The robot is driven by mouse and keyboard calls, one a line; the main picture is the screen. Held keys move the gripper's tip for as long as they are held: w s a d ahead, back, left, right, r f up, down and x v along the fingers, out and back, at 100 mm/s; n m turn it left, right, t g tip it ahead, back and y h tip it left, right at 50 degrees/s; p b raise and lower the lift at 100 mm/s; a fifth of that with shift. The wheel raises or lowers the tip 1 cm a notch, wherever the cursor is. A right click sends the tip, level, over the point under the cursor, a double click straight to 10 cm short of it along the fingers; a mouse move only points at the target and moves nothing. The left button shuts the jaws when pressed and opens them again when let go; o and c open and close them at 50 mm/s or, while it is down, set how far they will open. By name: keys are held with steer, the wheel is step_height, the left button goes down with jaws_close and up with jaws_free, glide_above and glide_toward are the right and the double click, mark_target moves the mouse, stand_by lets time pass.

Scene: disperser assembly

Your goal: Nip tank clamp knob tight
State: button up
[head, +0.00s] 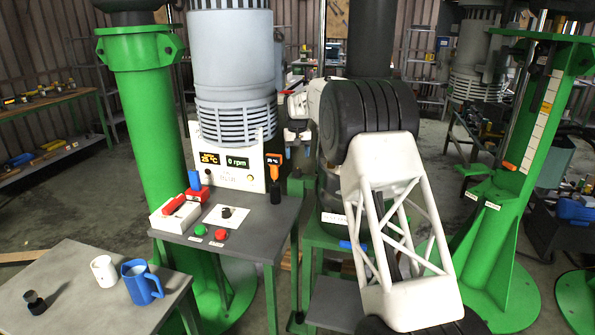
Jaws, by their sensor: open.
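My white and black arm rises from the lower right and bends over at its thick black joint. My gripper (291,135) is a small shape beyond that joint, just right of the grey ribbed motor housing, and it is open. Its fingertips are too small to make out clearly. A dark tank (333,218) with a white label stands behind my arm, largely hidden by it. A blue handle (352,246) shows at my arm's left edge, below the tank. I cannot tell for certain which part is the clamp knob. No grip on anything is visible.
A control panel (250,178) reads 0 rpm. The grey bench (262,215) holds a green button (200,230), a red button (221,234) and a black dial (227,212). A white mug (103,271) and blue jug (140,283) stand on the front-left table. Green columns (145,150) flank the area.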

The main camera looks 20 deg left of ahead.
mark_target(297, 170)
steer(key=shift+s+n, duration=0.1)
steer(key=shift+n, duration=1.6)
steer(key=shift+f, duration=0.15)
steer(key=shift+f, duration=3.8)
steer(key=c, duration=0.9)
